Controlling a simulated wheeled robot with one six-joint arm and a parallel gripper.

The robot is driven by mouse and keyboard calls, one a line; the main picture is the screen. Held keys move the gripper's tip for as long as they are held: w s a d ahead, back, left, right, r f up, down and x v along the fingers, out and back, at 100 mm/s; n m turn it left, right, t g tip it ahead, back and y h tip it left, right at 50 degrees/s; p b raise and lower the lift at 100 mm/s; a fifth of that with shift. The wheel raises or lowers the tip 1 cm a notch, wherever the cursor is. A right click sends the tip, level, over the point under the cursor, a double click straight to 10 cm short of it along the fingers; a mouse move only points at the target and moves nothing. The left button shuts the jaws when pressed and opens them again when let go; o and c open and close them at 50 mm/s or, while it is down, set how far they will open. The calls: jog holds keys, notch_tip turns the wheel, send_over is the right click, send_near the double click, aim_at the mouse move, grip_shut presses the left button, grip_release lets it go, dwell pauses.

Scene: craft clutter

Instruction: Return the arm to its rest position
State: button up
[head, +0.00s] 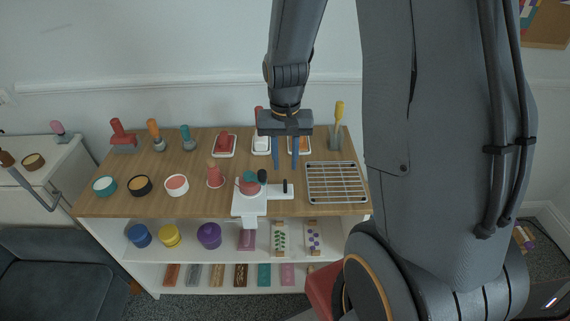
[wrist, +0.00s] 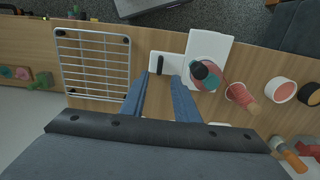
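My gripper (head: 285,160) hangs pointing down over the back right part of the wooden tabletop, in front of the wall. Its two blue fingers are apart with nothing held between them. In the wrist view the gripper (wrist: 162,84) also shows open. Beyond the fingertips a small white plate with a black handle (wrist: 167,58) lies on the table, apart from them.
A wire rack (head: 336,183) lies right of the gripper. A white board (head: 249,203) bears reddish and teal items. Stamps, small trays and round tubs (head: 177,184) stand on the left and back of the tabletop (head: 140,208). Shelves below hold jars and blocks.

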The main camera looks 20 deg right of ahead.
dwell(0.4)
jog(key=s+a+r+n, duration=0.2)
jog(key=s+r, duration=0.1)
jog(key=s, duration=0.2)
jog(key=s+a+r+n+t, duration=0.1)
jog(key=s+a+r+n, duration=0.1)
jog(key=s+r, duration=0.2)
jog(key=shift+s+a+n, duration=0.3)
jog(key=shift+s+a, duration=0.1)
jog(key=shift+s, duration=0.2)
